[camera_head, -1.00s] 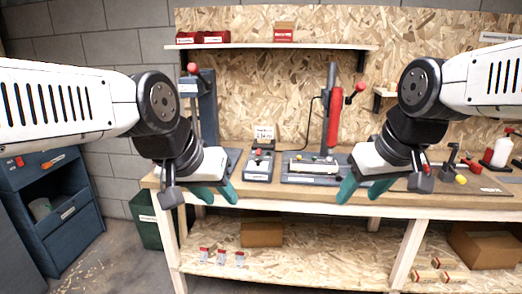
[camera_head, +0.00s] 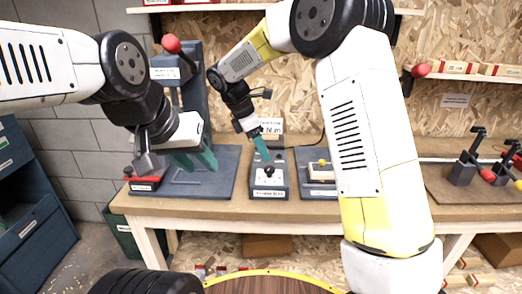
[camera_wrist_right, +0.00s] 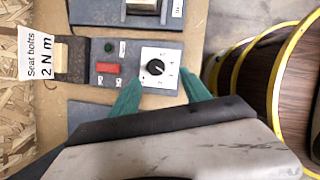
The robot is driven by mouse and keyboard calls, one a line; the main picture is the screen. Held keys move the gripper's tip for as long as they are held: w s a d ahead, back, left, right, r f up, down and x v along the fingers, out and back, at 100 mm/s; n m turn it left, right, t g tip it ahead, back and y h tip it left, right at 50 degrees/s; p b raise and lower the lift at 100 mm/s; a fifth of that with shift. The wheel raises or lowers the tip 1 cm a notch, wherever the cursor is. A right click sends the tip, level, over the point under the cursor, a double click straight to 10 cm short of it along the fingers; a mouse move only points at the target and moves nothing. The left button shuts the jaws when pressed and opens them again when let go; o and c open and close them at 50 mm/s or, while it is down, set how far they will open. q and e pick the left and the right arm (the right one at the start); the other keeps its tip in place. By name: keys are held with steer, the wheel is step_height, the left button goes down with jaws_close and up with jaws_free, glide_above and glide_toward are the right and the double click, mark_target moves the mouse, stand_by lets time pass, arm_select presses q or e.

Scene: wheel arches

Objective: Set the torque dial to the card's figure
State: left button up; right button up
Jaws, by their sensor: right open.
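The torque dial, a black knob on a white plate (camera_wrist_right: 157,68), sits on a grey controller box (camera_head: 270,182). The card (camera_wrist_right: 42,58) reads "Seat bolts 2 N m" and stands at the back of the box; it also shows in the head view (camera_head: 270,125). My right gripper (camera_wrist_right: 161,92) is open, its green fingers on either side of the dial's near edge and apart from each other. I cannot tell whether they touch the knob or which figure it points to. My left gripper (camera_head: 195,160) is open and empty, in front of the press at the left.
A red switch (camera_wrist_right: 108,68) and a dark green button (camera_wrist_right: 108,47) sit beside the dial. A grey press (camera_head: 178,110) stands left of the box, and a fixture (camera_head: 322,172) stands right of it.

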mark_target(269, 168)
steer(key=x, duration=0.8)
steer(key=shift+w+a+f, duration=0.15)
steer(key=shift+w+a, duration=0.25)
steer(key=shift+c, duration=0.4)
jaws_close()
